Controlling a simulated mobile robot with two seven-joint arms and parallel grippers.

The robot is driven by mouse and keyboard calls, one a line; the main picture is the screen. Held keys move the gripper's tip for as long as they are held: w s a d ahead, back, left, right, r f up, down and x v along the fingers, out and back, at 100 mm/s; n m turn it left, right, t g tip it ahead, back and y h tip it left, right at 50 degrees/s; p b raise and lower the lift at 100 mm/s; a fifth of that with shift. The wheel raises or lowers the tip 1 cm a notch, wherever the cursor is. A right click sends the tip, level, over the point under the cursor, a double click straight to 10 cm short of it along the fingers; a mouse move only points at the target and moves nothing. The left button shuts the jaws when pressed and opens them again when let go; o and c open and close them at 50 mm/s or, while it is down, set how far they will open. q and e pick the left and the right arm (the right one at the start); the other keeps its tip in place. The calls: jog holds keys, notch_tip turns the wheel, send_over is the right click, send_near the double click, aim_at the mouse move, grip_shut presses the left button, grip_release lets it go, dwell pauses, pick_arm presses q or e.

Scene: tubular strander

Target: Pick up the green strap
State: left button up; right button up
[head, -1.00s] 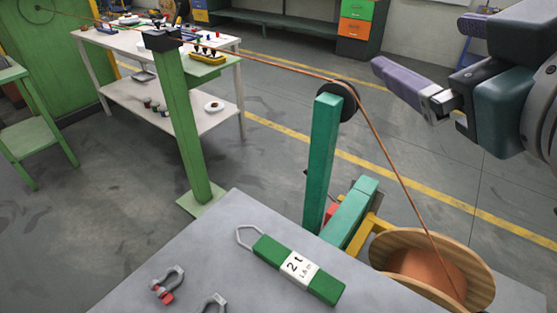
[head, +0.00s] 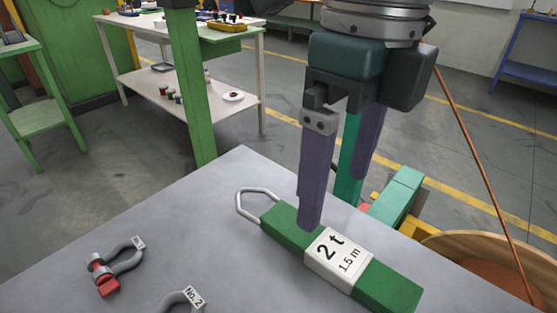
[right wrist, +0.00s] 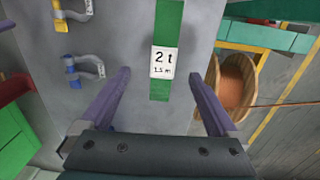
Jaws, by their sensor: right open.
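The green strap (head: 390,288) lies folded on the grey table top, with a white label reading 2 t, 1.5 m and a metal loop at its far left end. My right gripper (head: 336,200) is open and above the strap, its purple fingers pointing down. In the head view the nearer finger covers part of the strap's edge. In the right wrist view the strap (right wrist: 160,90) shows between the spread fingers (right wrist: 160,76), a little ahead of them, and nothing is held. Whether a finger touches it I cannot tell.
The grey table (head: 225,225) also carries a shackle with a red pin (head: 118,265) and a shackle tagged No. 2 (head: 185,302), left of the strap. A wooden spool (head: 480,250) and teal post (head: 350,160) stand beyond the table's right edge. A copper-coloured line (head: 468,140) runs down to the spool.

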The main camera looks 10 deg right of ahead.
aim_at(331, 247)
jog(key=f, duration=0.3)
jog(key=shift+d+f, duration=0.3)
jog(key=shift+d, duration=0.05)
notch_tip(331, 247, down, 6)
jog(key=shift+f, duration=0.15)
grip_shut()
dwell(0.5)
